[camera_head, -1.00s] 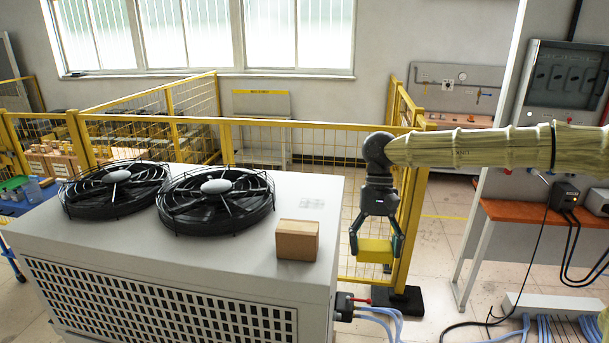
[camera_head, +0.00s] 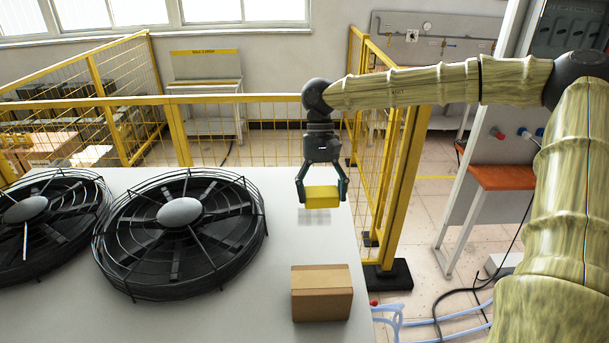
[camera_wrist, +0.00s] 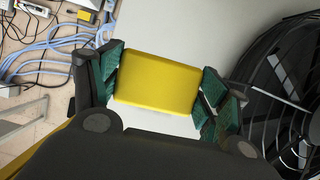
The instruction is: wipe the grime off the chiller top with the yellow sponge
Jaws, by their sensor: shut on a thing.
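My gripper (camera_head: 321,188) is shut on the yellow sponge (camera_head: 322,197), holding it by two opposite sides. In the wrist view the sponge (camera_wrist: 158,82) sits between the green-padded fingers. In the head view the sponge appears over the far right part of the white chiller top (camera_head: 275,255), with a gap below it. A faint grey patch (camera_head: 318,216) shows on the top just under the sponge; I cannot tell whether it is grime or shadow.
A cardboard box (camera_head: 321,293) stands on the chiller top near its right edge, in front of my gripper. A black caged fan (camera_head: 180,232) and another fan (camera_head: 40,222) fill the left. A yellow fence (camera_head: 395,190) stands behind and right. Hoses (camera_head: 400,322) lie right.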

